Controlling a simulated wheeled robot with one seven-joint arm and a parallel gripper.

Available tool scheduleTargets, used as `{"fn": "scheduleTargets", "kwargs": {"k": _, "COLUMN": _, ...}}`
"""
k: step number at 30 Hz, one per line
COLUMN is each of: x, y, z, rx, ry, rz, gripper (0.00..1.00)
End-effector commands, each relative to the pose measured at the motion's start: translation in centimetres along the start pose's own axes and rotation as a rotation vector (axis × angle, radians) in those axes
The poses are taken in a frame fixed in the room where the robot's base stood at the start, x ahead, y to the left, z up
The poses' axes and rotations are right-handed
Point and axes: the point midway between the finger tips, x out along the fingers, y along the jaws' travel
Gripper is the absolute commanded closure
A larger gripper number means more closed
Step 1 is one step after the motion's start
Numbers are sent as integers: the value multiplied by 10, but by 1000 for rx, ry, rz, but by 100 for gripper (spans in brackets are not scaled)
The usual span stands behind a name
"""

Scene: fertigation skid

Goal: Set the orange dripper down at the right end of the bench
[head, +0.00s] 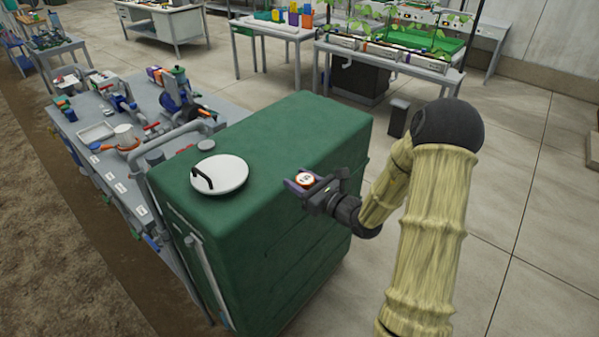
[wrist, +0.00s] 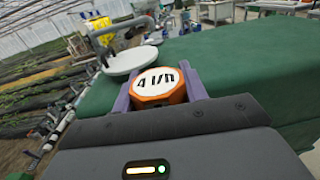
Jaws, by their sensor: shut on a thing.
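The orange dripper (head: 306,179) is a small round piece with a white top. In the wrist view the dripper (wrist: 158,85) shows "4 l/h" lettering on that top. My gripper (head: 303,181) is shut on it, with a purple finger on each side. It holds the dripper over the green tank, to the right of the tank's white lid. Which surface is the bench of the task I cannot tell for sure; a grey bench (head: 72,128) with pipes and valves stands left of the tank.
The large green tank (head: 270,135) fills the middle of the head view. Its white lid (head: 219,174) has a black handle. A table with seedlings and a green tray (head: 455,72) stands at the back right, beside a table with coloured bins (head: 293,17). Concrete floor lies open at right.

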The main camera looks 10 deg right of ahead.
Motion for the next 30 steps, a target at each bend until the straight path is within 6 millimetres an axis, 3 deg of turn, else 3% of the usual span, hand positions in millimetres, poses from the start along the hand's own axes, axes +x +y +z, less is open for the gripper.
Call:
{"fn": "scheduleTargets", "kwargs": {"k": 14, "x": -8, "y": -4, "z": -71, "rx": 10, "ry": -7, "rz": -91, "gripper": 83}}
{"fn": "scheduleTargets", "kwargs": {"k": 30, "x": -38, "y": 16, "z": -196, "rx": 9, "ry": -15, "rz": -348, "gripper": 83}}
